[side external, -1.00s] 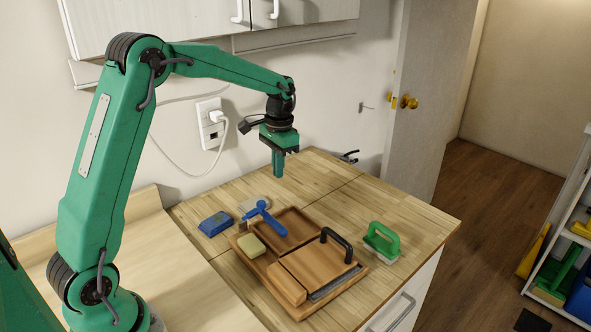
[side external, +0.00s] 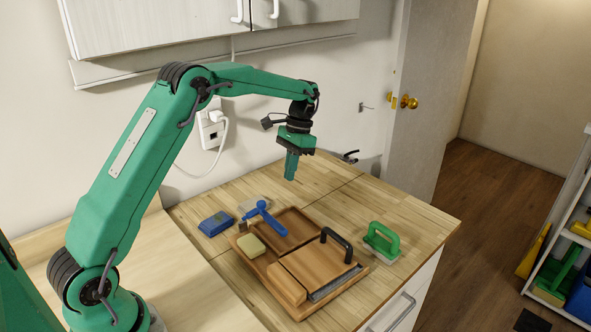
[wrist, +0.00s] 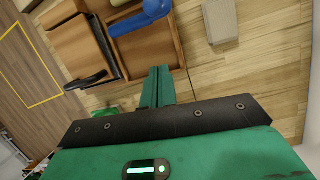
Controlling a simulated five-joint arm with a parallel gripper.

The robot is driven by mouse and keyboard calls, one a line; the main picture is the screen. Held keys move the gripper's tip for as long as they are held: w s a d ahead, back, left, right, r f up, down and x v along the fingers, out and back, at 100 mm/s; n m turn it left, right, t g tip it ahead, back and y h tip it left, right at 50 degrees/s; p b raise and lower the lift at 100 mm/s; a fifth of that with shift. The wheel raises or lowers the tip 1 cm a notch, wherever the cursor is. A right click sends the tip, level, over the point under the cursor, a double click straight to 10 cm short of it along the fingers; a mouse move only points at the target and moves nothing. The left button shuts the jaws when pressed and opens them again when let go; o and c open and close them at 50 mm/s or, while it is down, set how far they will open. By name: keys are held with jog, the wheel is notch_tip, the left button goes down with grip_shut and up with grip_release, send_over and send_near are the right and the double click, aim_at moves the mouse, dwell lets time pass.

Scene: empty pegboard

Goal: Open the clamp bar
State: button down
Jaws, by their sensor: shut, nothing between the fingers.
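A wooden tray (side external: 300,315) stands on the counter, holding a wooden block (side external: 310,266) with a black bar-shaped handle (side external: 337,245). I take this black bar as the clamp bar, though I cannot tell for certain. It slants upright over the block's right part, and it also shows at the left of the wrist view (wrist: 88,80). My gripper (side external: 290,175) is shut and empty, pointing down, above and behind the tray, clear of everything. In the wrist view its fingers (wrist: 157,74) are together, to the right of the black bar.
A blue tool (side external: 262,212) lies across the tray's back left, near a yellow sponge (side external: 251,246). A green-handled brush (side external: 381,242) stands right of the tray. The counter behind the tray is mostly clear.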

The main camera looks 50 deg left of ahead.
jog(key=x, duration=0.9)
jog(key=shift+s+a+f, duration=0.1)
jog(key=shift+a+f, duration=0.05)
jog(key=shift+s+a+r, duration=0.1)
jog(key=shift+s+r, duration=0.25)
jog(key=shift+r, duration=0.1)
jog(key=shift+s+a+r, duration=0.1)
jog(key=shift+s+r, duration=0.3)
jog(key=shift+s, duration=0.2)
jog(key=shift+s+a+r, duration=0.15)
jog(key=shift+s+r, duration=0.3)
jog(key=shift+s, duration=0.15)
